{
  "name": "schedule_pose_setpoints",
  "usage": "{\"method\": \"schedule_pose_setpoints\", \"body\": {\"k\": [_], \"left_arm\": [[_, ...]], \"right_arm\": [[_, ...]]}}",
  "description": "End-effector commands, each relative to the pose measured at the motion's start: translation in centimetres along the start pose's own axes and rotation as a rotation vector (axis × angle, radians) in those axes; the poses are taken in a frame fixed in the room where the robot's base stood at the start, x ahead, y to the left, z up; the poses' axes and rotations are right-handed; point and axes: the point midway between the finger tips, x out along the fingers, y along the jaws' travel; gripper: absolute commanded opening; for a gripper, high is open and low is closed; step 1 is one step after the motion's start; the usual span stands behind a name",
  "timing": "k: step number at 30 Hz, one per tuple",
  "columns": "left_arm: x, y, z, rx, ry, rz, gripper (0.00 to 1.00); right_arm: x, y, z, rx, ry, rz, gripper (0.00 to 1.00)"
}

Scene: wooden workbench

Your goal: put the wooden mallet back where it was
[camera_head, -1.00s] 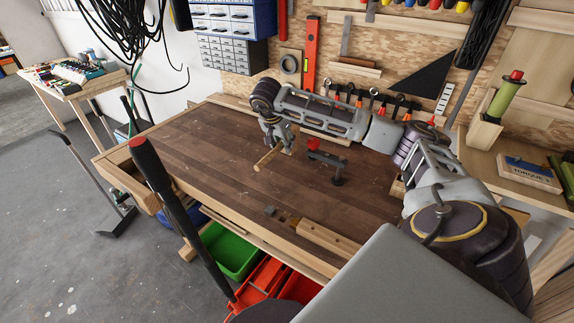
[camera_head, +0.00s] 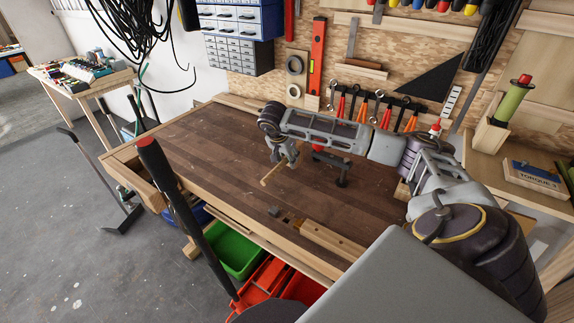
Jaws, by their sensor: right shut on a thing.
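My right gripper (camera_head: 284,160) reaches over the middle of the wooden workbench (camera_head: 205,150), pointing down. It is shut on the wooden mallet (camera_head: 271,176). The mallet's pale handle sticks out toward the lower left, just over the dark bench top. The mallet's other end is mostly hidden by the gripper. I cannot tell whether the mallet touches the bench top. My left gripper is not in view.
A red and black clamp-like tool (camera_head: 342,178) stands on the bench just right of the gripper. Pliers and wrenches (camera_head: 370,105) hang on the back wall. A wooden vise (camera_head: 330,238) is at the front edge. The bench's left half is clear.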

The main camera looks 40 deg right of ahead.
Motion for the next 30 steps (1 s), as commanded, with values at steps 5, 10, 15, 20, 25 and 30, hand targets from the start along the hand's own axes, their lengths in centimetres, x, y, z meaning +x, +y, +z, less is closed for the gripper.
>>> {"method": "schedule_pose_setpoints", "body": {"k": [5,10,15,20,25,30], "left_arm": [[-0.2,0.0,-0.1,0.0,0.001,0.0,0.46],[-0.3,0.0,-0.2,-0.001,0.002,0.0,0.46],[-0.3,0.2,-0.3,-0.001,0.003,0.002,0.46],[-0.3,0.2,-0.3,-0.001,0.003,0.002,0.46],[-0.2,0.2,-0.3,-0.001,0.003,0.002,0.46],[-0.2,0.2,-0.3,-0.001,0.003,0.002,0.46]], "right_arm": [[1.6,0.1,0.7,0.0,0.0,0.003,0.01],[2.9,0.2,1.2,0.0,0.001,0.001,0.01],[3.1,0.1,1.3,0.0,0.001,-0.001,0.01],[3.1,0.1,1.3,0.0,0.001,0.0,0.01],[3.4,0.2,1.5,-0.001,0.0,0.001,0.48],[3.3,0.2,1.4,-0.001,0.0,0.001,0.66]]}}
